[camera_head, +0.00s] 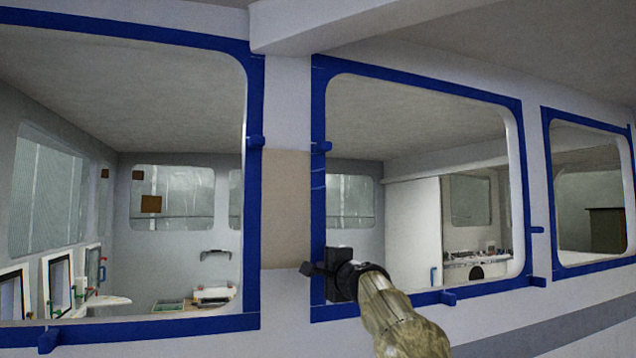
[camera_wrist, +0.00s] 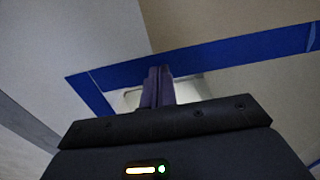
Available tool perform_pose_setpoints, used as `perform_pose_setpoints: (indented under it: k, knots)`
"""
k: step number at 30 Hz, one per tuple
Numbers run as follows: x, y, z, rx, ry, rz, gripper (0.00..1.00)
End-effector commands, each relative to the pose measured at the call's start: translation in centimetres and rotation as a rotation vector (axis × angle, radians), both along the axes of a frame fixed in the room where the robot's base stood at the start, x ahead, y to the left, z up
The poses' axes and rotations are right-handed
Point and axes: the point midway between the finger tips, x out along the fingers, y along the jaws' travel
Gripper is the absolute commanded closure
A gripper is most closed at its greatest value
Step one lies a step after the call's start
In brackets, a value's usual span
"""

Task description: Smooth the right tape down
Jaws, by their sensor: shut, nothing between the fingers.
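Blue tape frames the windows. The tape strip (camera_head: 318,215) on the right of a beige panel (camera_head: 286,210) runs down the left side of the middle window, with thin light lines across its upper half. Another blue strip (camera_head: 254,200) runs down the panel's left side. My gripper (camera_head: 306,268) is shut and empty, at the lower part of the right strip, its tips pointing left. In the wrist view my fingers (camera_wrist: 158,76) overlap the blue tape (camera_wrist: 215,55) near a corner. I cannot tell whether they touch it.
A ceiling beam (camera_head: 340,22) runs overhead. Beyond the openings are a room, a worktop (camera_head: 478,262) and frames (camera_head: 58,285).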

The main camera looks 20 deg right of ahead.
Motion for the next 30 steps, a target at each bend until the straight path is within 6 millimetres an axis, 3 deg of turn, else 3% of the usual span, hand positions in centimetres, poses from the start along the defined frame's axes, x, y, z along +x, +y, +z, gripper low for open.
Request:
perform_pose_setpoints:
  k: [8,18,30]
  knots:
    - [0.0,0.0,-0.1,0.001,0.0,0.0,1.0]
    - [0.2,0.0,-2.3,0.001,0.0,0.0,1.0]
    - [0.1,0.0,-2.2,0.001,-0.001,0.0,1.0]
